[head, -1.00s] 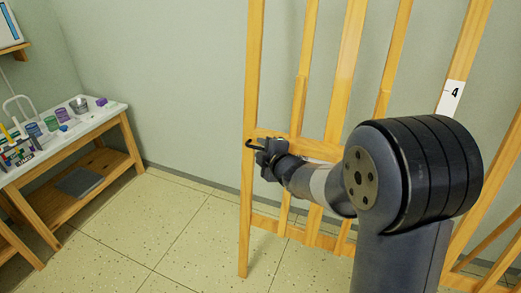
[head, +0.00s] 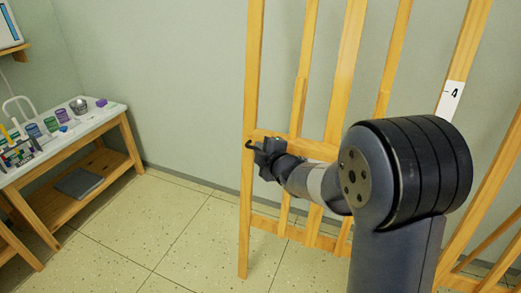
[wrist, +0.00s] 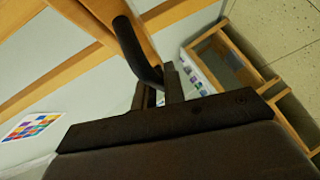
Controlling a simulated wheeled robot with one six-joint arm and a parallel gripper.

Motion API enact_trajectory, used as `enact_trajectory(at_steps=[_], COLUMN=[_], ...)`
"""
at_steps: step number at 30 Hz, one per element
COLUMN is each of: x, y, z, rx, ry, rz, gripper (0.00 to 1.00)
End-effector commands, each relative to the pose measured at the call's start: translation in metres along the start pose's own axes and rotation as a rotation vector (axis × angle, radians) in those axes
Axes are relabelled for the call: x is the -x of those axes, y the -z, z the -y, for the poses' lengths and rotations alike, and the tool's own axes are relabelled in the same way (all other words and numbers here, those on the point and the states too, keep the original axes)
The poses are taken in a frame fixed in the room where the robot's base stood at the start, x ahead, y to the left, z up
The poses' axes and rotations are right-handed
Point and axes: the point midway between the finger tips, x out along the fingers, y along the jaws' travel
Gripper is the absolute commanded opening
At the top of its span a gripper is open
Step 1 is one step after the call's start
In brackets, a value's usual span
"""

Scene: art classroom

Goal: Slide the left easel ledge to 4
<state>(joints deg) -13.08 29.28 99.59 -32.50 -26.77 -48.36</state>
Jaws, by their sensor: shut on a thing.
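The wooden easel (head: 346,70) stands in front of the wall in the head view. Its ledge (head: 268,133) is a horizontal wooden bar low on the frame, partly hidden behind my arm. A dark handle (wrist: 134,48) sticks out from the ledge in the wrist view; its hooked end (head: 250,144) shows at the ledge's left end in the head view. My gripper (head: 262,151) is shut on this handle; its dark fingers also show in the wrist view (wrist: 160,88). A white label with a 4 (head: 450,97) is on a right upright, well above the ledge.
A paint table (head: 110,122) with jars and a lower shelf stands at the left, apart from the easel. The tiled floor (head: 175,225) between them is clear. A colourful chart (wrist: 32,126) shows on the left in the wrist view.

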Motion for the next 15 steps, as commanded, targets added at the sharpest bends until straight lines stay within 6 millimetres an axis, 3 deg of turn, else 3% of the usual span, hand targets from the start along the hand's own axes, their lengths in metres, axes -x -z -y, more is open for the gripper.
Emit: enact_trajectory(at_steps=[10, 15], x=[0.001, 0.003], y=[0.0, 0.003], z=[-0.002, -0.018], rx=[0.0, 0.001], ry=[0.0, -0.003], rz=[0.0, 0.0], gripper=[0.0, 0.0])
